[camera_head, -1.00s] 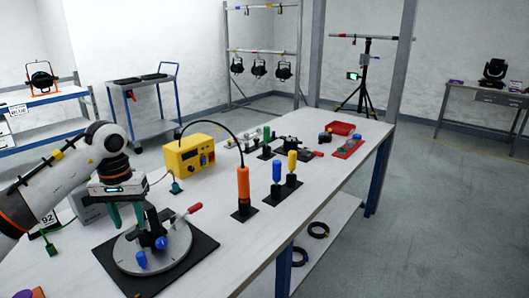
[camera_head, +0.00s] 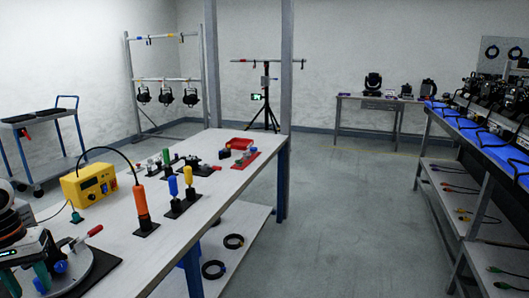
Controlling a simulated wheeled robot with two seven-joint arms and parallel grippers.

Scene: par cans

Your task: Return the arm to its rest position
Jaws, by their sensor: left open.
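My left gripper (camera_head: 28,279) is at the lower left edge of the head view, with two green fingers apart and nothing seen between them. The turntable carries a blue-knobbed clamp (camera_head: 60,267) and a red handle (camera_head: 95,231). I cannot tell whether the fingers touch any of it. Most of my left arm is cut off by the picture's edge. My right gripper is not in view.
On the workbench (camera_head: 190,220) stand a yellow box (camera_head: 88,186), an orange-handled tool (camera_head: 142,207), blue (camera_head: 173,186) and yellow (camera_head: 188,176) handles, and a red tray (camera_head: 239,143). A shelf rack (camera_head: 452,135) stands at the right. Open floor (camera_head: 340,220) lies between.

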